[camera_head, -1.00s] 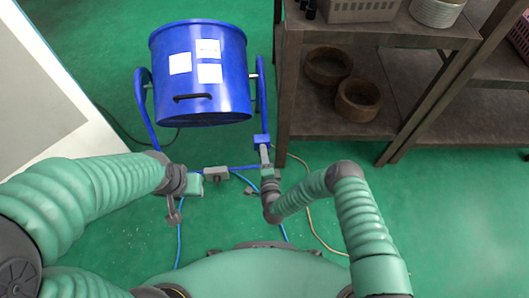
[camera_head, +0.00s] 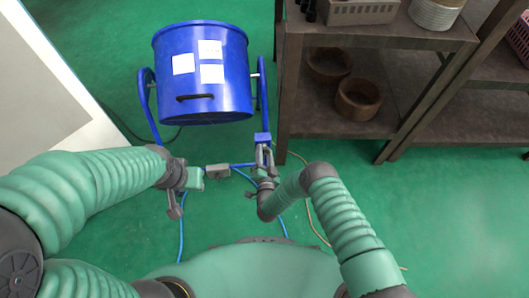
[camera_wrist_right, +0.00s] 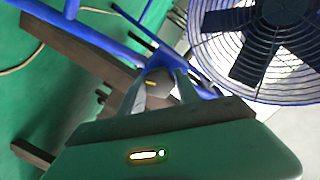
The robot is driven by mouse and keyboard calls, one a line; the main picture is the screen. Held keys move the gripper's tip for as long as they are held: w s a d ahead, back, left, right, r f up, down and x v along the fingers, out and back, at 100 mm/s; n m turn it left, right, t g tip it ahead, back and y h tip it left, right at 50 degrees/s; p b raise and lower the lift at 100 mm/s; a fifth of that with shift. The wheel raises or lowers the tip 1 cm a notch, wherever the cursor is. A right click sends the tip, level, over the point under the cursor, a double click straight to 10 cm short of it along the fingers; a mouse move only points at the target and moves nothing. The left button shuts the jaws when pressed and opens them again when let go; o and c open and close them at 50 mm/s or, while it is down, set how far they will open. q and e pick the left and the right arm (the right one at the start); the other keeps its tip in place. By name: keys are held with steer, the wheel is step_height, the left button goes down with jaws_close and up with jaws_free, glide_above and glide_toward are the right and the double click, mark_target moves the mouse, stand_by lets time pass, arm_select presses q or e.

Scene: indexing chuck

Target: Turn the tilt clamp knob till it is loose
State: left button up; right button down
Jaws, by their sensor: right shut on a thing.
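A blue drum fan (camera_head: 202,95) hangs in a blue tube stand (camera_head: 147,105); its grille (camera_wrist_right: 262,45) shows in the right wrist view. My right gripper (camera_head: 264,152) is at the stand's right side, just below a blue bracket (camera_head: 262,138). In the right wrist view, its two fingers (camera_wrist_right: 157,88) are closed around a small dark knob (camera_wrist_right: 158,78) with a yellow mark. The fingers hide part of the knob. My left gripper (camera_head: 178,205) hangs low at the left, away from the knob; its jaw opening is not clear.
A brown shelf (camera_head: 350,130) with round wooden pieces (camera_head: 357,98) and a grey basket (camera_head: 360,12) stands close to the right of the fan. A small grey box (camera_head: 217,171) is between the grippers.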

steer(key=shift+s+a+f, duration=0.2)
steer(key=shift+s+f, duration=0.05)
steer(key=shift+f, duration=0.05)
steer(key=c, duration=1.1)
jaws_free()
steer(key=shift+o, duration=1.2)
steer(key=shift+w, duration=0.1)
steer(key=shift+r, duration=0.1)
steer(key=shift+w+d, duration=0.1)
